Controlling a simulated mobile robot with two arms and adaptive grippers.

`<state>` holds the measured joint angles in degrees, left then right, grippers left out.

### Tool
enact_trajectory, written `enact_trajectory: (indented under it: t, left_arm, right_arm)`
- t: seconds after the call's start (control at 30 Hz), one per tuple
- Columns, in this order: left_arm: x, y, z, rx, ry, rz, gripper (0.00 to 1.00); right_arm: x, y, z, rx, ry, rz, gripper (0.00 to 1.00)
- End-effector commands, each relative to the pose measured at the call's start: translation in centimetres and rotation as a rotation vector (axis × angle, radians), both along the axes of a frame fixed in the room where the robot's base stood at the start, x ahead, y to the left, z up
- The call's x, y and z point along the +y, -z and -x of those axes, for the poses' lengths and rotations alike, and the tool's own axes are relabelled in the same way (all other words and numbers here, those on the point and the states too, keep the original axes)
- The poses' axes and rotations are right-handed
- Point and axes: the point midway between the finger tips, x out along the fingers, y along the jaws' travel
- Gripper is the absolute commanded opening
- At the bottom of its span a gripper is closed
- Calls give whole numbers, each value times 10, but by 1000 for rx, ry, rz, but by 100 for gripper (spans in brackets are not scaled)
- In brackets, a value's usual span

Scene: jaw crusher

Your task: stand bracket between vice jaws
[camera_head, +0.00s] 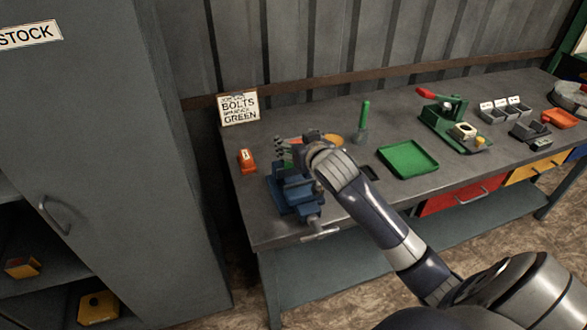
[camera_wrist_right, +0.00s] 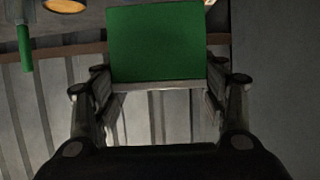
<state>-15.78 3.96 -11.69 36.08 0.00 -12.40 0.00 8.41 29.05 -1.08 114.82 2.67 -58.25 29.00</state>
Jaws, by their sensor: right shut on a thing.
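The blue vice (camera_head: 290,190) stands at the left front corner of the workbench. My right gripper (camera_head: 284,148) is above it, in front of the back part of the vice. In the right wrist view, my right gripper (camera_wrist_right: 158,98) is shut on a green bracket (camera_wrist_right: 155,45), a flat green plate with a pale lower edge between the two fingers. In the head view the bracket is almost wholly hidden by the gripper. The gap between the vice jaws is hidden, so I cannot tell whether the bracket touches them. My left gripper is not in view.
The workbench (camera_head: 262,228) carries an orange block (camera_head: 247,160), a green-handled tool (camera_head: 364,118), a green tray (camera_head: 407,159) and a green press (camera_head: 440,118). A BOLTS GREEN sign (camera_head: 239,107) stands behind. A grey cabinet (camera_head: 100,130) stands close at left.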

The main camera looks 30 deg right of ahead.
Motion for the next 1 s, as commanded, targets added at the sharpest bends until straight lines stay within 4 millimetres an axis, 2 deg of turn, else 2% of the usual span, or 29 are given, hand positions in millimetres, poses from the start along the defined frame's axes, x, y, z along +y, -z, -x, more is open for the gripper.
enact_trajectory:
  t: [0.1, 0.2, 0.33, 0.47, 0.6, 0.73, 0.9, 0.93, 1.0]
  left_arm:
    - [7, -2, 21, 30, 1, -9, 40]
    - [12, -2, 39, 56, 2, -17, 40]
    - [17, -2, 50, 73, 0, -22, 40]
    - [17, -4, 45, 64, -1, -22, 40]
    - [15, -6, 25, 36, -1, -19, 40]
    - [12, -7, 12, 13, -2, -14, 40]
    - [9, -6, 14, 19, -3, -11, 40]
    - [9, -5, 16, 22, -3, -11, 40]
    - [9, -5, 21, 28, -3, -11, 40]
  right_arm:
    - [0, 21, 0, 0, -1, 1, 20]
    - [0, 33, 0, -3, -1, 0, 20]
    - [0, 43, 0, -3, -1, 0, 20]
    - [1, 62, 0, -1, -1, 0, 20]
    - [1, 75, 0, -4, -2, 1, 20]
    - [1, 77, 0, -7, -3, 1, 20]
    - [1, 77, 0, -6, -2, 2, 20]
    - [1, 80, 1, 0, -2, 0, 71]
    - [1, 80, 1, 0, -1, 1, 86]
